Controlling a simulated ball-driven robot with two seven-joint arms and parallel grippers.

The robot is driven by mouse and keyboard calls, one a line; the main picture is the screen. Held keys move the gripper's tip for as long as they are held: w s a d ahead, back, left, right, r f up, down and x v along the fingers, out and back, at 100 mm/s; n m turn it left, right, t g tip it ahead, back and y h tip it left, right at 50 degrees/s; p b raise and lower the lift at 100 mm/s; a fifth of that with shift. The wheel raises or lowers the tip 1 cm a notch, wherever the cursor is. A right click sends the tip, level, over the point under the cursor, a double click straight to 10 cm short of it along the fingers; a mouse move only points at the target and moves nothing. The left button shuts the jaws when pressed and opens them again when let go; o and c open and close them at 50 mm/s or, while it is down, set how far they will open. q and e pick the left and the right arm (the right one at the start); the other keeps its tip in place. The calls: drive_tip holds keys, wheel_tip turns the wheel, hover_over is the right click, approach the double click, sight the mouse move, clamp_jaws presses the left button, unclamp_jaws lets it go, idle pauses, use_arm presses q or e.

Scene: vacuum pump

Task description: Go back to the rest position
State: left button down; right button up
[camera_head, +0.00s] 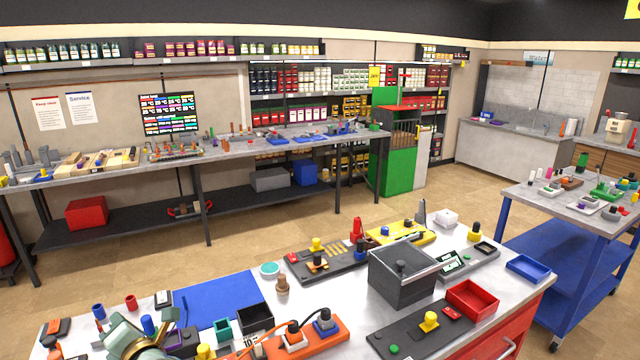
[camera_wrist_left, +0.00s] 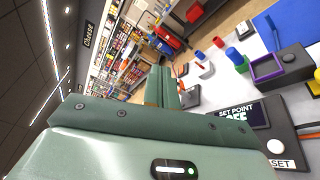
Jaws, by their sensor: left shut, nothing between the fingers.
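My left gripper (camera_head: 135,335) is a grey-green shape at the bottom left of the head view, over the near edge of the bench and partly cut off by the frame. In the left wrist view its fingers (camera_wrist_left: 163,85) are together and hold nothing. It is close to the small parts at the bench's left end, and I cannot tell whether it touches any. My right gripper is in neither view. A dark grey box with a black knob on its lid (camera_head: 403,275) stands at the middle of the bench.
The near bench (camera_head: 335,285) carries a blue mat (camera_head: 215,298), an orange block with cables (camera_head: 325,340), a red tray (camera_head: 471,299) and several small parts. A set-point unit (camera_wrist_left: 240,118) is close to my left gripper in the wrist view. Open floor (camera_head: 240,245) lies beyond.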

use_arm(q)
drive_tip(key=d+r+m+t+h, duration=0.5)
drive_tip(key=d+r+m+t, duration=0.4)
drive_tip(key=m, duration=0.5)
drive_tip(key=s+d+f+m+g+h, duration=0.1)
drive_tip(key=s+d+f+m+h, duration=0.3)
drive_tip(key=d+m+h, duration=0.45)
drive_tip(key=s+d+f+m+g+h, duration=0.2)
drive_tip(key=s+d+f+m+h, duration=0.25)
drive_tip(key=m, duration=0.65)
drive_tip(key=s+a+f+m+g+y, duration=0.3)
drive_tip(key=s+a+f+g+y, duration=0.1)
drive_tip(key=s, duration=0.3)
drive_tip(key=s+a+f+m+g+y, duration=0.4)
drive_tip(key=s+a+f+g, duration=0.1)
drive_tip(key=s, duration=0.2)
drive_tip(key=s+d+f+g+h+b, duration=0.1)
drive_tip(key=s+d+f+g+b, duration=0.15)
drive_tip(key=f, duration=1.35)
drive_tip(key=s+d+f+g+h+b, duration=0.15)
drive_tip(key=f+b, duration=0.25)
drive_tip(key=f, duration=1.2)
drive_tip(key=s+f+n+g+h+b, duration=0.1)
drive_tip(key=s+f+b, duration=0.5)
drive_tip(key=s+f, duration=1.5)
drive_tip(key=shift+f+n+g, duration=0.7)
drive_tip(key=shift+f+n, duration=0.15)
drive_tip(key=shift+n, duration=0.4)
